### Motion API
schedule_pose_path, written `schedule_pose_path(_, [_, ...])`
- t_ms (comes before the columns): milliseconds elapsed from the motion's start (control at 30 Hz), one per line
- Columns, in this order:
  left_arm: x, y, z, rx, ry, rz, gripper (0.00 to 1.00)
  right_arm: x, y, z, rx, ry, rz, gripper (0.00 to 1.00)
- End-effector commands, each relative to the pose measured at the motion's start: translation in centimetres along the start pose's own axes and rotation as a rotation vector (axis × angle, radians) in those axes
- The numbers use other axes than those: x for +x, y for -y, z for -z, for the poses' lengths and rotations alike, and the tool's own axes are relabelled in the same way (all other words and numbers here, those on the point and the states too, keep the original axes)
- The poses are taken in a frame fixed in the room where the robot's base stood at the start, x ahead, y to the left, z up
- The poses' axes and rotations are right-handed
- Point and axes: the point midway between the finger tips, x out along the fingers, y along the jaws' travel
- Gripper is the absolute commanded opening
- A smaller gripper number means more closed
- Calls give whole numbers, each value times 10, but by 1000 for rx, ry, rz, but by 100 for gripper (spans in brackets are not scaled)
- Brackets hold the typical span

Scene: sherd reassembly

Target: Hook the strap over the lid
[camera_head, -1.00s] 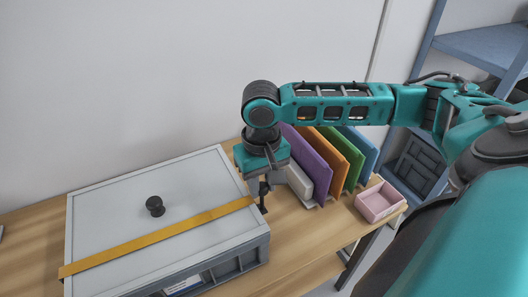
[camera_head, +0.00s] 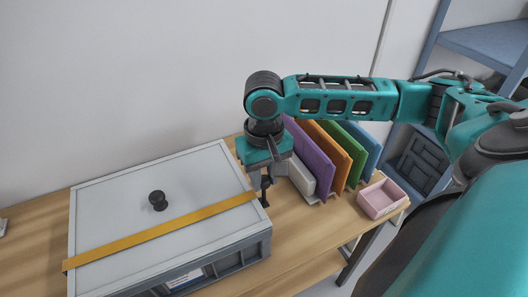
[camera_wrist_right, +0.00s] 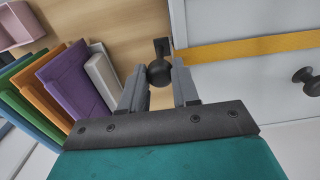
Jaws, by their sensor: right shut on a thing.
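The grey crate (camera_head: 228,268) stands on the wooden table, covered by a pale grey lid (camera_head: 115,208) with a black knob (camera_head: 158,200). The yellow strap (camera_head: 160,232) lies across the lid from its left edge to its right edge. In the right wrist view the strap (camera_wrist_right: 250,46) runs to a black ball-ended pull (camera_wrist_right: 160,72) just past the lid's edge. My right gripper (camera_head: 265,188) points down beside the crate's right side. Its fingers (camera_wrist_right: 157,80) are shut on the black pull. My left gripper is not in view.
Right of the gripper stand a white block (camera_head: 301,177) and purple (camera_head: 312,160), orange, green and blue upright panels. A pink tray (camera_head: 380,199) sits at the table's right end. A blue shelf (camera_head: 485,45) stands at the right. The table's front right is clear.

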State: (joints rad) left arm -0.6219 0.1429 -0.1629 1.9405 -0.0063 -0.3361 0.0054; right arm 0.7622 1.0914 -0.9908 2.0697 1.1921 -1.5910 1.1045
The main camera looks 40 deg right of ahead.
Motion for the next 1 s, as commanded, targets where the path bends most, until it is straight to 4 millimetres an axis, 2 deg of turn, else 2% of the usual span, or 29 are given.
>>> schedule_pose_path(367, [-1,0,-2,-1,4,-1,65,0,0,-1,0,2,-1,0])
schedule_pose_path(400, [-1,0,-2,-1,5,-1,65,0,0,-1,0,2,-1,34])
schedule_pose_path(600, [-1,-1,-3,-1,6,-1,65,0,0,0,0,1,-1,53])
schedule_pose_path(700, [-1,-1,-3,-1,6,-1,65,0,0,0,0,1,0,60])
schedule_pose_path(1000, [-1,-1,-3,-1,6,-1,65,-5,0,0,0,-1,0,60])
